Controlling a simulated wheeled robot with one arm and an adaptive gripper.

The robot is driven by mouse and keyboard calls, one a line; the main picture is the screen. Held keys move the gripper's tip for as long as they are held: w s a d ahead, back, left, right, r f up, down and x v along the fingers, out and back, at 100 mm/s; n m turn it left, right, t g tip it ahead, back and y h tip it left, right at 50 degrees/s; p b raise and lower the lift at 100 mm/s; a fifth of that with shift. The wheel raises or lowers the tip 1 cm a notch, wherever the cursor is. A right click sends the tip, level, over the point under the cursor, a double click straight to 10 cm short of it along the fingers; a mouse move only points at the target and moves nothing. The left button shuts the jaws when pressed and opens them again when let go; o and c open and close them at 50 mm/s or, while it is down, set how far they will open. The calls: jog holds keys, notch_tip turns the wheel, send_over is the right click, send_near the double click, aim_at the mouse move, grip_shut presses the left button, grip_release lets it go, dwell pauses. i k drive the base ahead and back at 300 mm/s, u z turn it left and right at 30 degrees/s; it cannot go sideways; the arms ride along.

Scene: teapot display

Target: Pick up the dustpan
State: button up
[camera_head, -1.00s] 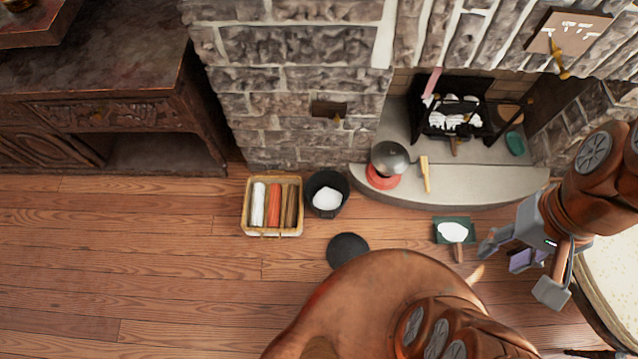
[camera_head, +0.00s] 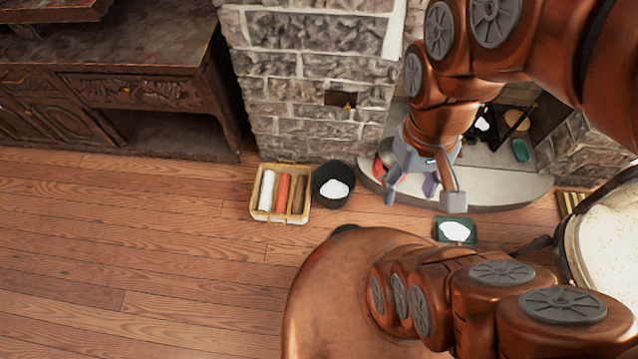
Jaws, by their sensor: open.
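The dustpan (camera_head: 473,233) is a small dark green pan with a white heap in it. It lies on the wooden floor in front of the curved hearth. Its wooden handle is not visible now, and my arm covers the area just below the pan. My gripper (camera_head: 421,198) is open, with its fingers apart and nothing seen between them. In the picture it is up and left of the dustpan, over the hearth's front edge. Its right fingertip shows just above the pan's top edge; I cannot tell the height gap.
A black bucket (camera_head: 321,195) with white contents stands beside a basket (camera_head: 256,214) of coloured rolls. The stone hearth (camera_head: 500,198) holds a mostly hidden red and grey pot and a green item (camera_head: 520,150). A round pale-topped thing (camera_head: 610,240) stands right. Floor at left is clear.

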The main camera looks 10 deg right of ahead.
aim_at(453, 229)
jog(key=u, duration=0.55)
jog(key=k, duration=0.8)
jog(key=z, duration=1.05)
jog(key=i, duration=0.5)
jog(key=u, duration=0.05)
